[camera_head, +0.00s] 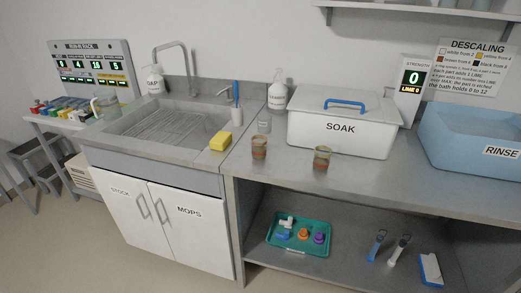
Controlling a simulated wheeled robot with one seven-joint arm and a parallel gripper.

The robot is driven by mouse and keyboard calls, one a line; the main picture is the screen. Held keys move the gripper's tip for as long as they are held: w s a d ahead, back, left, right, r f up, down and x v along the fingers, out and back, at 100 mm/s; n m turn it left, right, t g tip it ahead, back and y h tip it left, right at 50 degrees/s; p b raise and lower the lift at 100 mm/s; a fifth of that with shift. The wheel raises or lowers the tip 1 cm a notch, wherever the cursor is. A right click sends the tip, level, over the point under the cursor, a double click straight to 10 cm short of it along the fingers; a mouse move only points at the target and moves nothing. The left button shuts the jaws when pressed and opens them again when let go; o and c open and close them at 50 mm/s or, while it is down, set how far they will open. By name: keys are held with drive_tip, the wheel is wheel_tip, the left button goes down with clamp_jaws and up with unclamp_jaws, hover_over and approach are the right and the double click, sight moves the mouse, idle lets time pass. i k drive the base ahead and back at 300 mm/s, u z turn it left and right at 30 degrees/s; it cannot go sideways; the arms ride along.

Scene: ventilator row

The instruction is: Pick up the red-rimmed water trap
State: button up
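Two small brownish cup-like jars stand upright on the steel counter (290,172). The left jar (259,147) is beside the sink, with a reddish-brown body and a paler band. The right jar (323,157) stands in front of the SOAK box, brown with a greenish tint near its top. The jars are too small in view to tell surely which is the red-rimmed water trap. My gripper is not in view.
The white SOAK box (342,142), lidded with a blue handle, stands behind the right jar. A blue RINSE basin (470,140) is at right. A yellow sponge (220,141) lies by the sink (165,128). A teal tray (299,250) sits on the lower shelf. The counter's front strip is clear.

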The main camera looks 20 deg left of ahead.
sight(259, 148)
drive_tip(key=z, duration=2.6)
drive_tip(key=k, duration=0.75)
drive_tip(key=u, duration=2.75)
